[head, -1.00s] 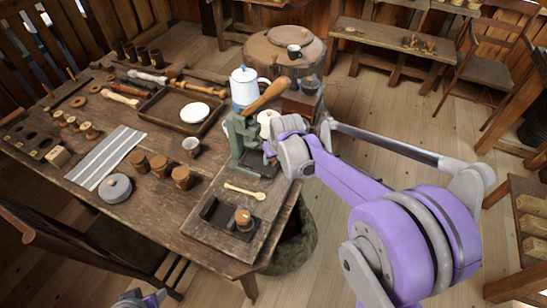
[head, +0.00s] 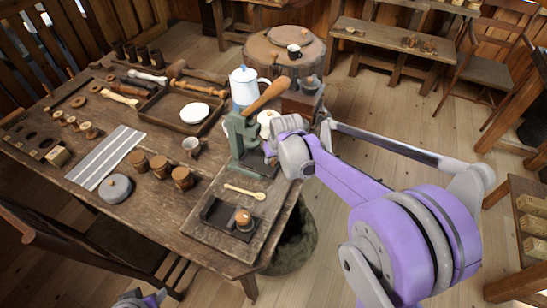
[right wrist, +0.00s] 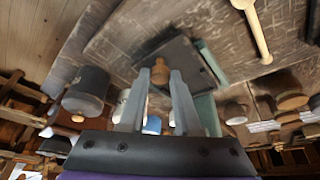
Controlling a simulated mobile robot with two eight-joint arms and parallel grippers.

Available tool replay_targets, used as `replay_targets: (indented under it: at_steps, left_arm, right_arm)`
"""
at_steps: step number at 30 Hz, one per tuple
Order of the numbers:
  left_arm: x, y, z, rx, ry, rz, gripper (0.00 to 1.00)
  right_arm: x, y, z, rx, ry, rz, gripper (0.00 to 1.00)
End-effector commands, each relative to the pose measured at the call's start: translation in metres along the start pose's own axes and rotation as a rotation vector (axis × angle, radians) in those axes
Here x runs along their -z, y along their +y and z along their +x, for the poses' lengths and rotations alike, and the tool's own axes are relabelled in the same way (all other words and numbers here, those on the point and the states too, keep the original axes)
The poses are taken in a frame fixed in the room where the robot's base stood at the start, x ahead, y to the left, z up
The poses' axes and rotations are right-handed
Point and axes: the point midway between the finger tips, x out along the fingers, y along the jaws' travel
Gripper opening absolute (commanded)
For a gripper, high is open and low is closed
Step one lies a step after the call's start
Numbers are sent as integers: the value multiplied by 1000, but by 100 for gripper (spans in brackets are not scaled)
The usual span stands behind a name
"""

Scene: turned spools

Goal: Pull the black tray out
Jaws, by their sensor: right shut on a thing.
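The black tray (right wrist: 183,58) lies at the foot of the green press (head: 243,135), on the near right part of the table. A turned wooden knob (right wrist: 160,71) shows at its near side in the right wrist view. My right gripper (right wrist: 160,82) has its two fingers on either side of this knob and is shut on it. In the head view my right wrist hides much of the tray and the fingertips. Only a small part of my left arm shows at the bottom edge of the head view, with no fingers visible.
A wooden spoon (head: 245,191) and a black holder (head: 217,212) with a wooden-topped jar (head: 243,219) lie in front of the press. A wooden box grinder (head: 303,100) and a white pot (head: 243,85) stand behind. Open floor lies right of the table edge.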

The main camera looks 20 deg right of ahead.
Motion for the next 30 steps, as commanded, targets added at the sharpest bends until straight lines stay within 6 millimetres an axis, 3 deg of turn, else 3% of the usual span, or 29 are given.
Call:
replay_targets:
  at_steps: [17, 30]
  left_arm:
    - [0, 0, 0, 0, 0, 0, 50]
    - [-1, 0, 1, 0, 0, 0, 50]
  right_arm:
    - [-1, 2, -1, -1, 1, 1, 0]
    - [-53, 58, -22, -2, 1, 3, 0]
